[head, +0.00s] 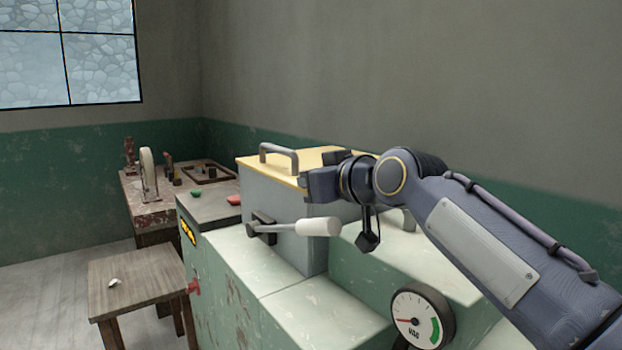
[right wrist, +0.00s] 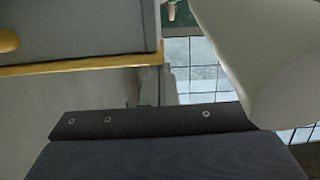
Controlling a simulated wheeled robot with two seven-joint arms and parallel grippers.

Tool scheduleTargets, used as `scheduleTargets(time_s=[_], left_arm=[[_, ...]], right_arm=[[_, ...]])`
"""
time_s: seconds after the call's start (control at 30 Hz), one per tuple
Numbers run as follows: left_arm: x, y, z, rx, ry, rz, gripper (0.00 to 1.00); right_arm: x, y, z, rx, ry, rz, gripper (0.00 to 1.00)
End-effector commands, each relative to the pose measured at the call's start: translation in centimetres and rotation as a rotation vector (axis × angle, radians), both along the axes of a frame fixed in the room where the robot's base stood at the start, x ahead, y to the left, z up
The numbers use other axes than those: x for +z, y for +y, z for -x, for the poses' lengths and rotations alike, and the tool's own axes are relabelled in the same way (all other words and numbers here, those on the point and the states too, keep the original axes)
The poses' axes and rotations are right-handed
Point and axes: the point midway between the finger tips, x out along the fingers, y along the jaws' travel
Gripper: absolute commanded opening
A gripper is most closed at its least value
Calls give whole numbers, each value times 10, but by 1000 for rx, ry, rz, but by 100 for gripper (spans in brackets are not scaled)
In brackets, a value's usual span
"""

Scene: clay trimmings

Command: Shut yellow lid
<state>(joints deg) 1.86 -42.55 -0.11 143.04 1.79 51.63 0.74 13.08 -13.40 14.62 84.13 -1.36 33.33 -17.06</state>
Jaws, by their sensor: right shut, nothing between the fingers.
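The yellow lid (head: 262,163) lies about flat on top of a grey box (head: 270,198) on the green machine. A grey bar handle (head: 279,150) stands on the lid. My right gripper (head: 306,184) is shut and empty at the lid's front right edge; I cannot tell whether it touches. My arm hides the lid's right part. In the right wrist view a yellow edge (right wrist: 80,69) runs along a grey surface, close to my dark gripper body. My left gripper is not in view.
A lever with a white grip (head: 318,227) sticks out of the box's front, below my right gripper. A vacuum gauge (head: 418,318) is at the machine's lower right. A wooden stool (head: 140,275) and a cluttered bench (head: 148,211) stand at the left.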

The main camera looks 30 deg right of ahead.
Motion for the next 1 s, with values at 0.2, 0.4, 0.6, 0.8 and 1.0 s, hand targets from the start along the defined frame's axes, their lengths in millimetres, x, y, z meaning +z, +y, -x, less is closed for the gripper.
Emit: scheduleTargets(time_s=[0.2,0.4,0.6,0.8,1.0], left_arm=[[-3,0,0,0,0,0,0],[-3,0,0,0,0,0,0],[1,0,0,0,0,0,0],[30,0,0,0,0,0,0],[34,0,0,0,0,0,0]], right_arm=[[-8,0,0,0,12,12,0],[-11,0,-1,2,19,11,0],[-7,-1,-2,1,20,12,0],[28,-1,-4,2,8,11,0],[47,-4,26,-1,-8,13,0]])
